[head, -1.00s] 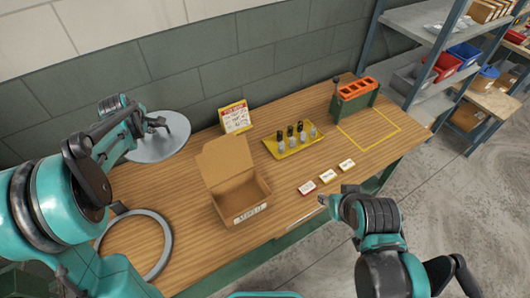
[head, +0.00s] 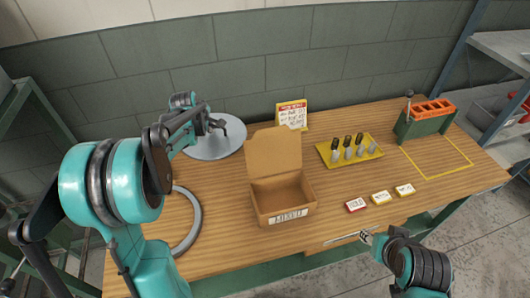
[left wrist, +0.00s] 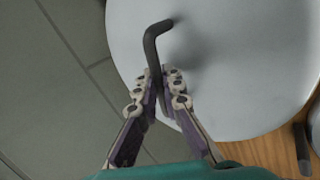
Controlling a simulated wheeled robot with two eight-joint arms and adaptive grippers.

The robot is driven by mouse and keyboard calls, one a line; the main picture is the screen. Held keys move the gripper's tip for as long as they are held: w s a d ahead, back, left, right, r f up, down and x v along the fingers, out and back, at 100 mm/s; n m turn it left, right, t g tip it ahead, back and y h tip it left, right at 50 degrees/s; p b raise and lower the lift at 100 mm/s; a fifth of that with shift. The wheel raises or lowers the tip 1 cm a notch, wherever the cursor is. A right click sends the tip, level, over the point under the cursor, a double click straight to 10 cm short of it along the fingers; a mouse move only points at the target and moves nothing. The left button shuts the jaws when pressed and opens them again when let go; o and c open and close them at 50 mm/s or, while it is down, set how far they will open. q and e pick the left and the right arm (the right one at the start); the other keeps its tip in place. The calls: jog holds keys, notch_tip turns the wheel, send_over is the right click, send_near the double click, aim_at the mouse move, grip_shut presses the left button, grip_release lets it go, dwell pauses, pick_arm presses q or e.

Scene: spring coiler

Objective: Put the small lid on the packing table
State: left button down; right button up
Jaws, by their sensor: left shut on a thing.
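The small lid (head: 217,147) is a grey round disc at the back left of the wooden packing table (head: 345,220). It also fills much of the left wrist view (left wrist: 240,75). A dark bent handle (left wrist: 153,45) stands out from its face. My left gripper (head: 214,125) is at the lid, and in the left wrist view its fingers (left wrist: 160,92) are shut on this handle. I cannot tell whether the lid touches the tabletop. My right gripper (head: 367,236) is by the table's front edge, away from the lid, and too small to read.
An open cardboard box (head: 284,196) stands mid-table. A grey ring (head: 190,236) lies at left, partly behind my left arm. A sign (head: 291,114), a yellow tray (head: 341,156) with several dark-topped pieces, small labelled blocks (head: 381,197) and an orange-topped green unit (head: 425,123) are right.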

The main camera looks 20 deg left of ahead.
pick_arm(q)
notch_tip(320, 180, down, 10)
jog(key=b, duration=0.3)
jog(key=shift+b, duration=0.4)
jog(key=c, duration=1.7)
grip_release()
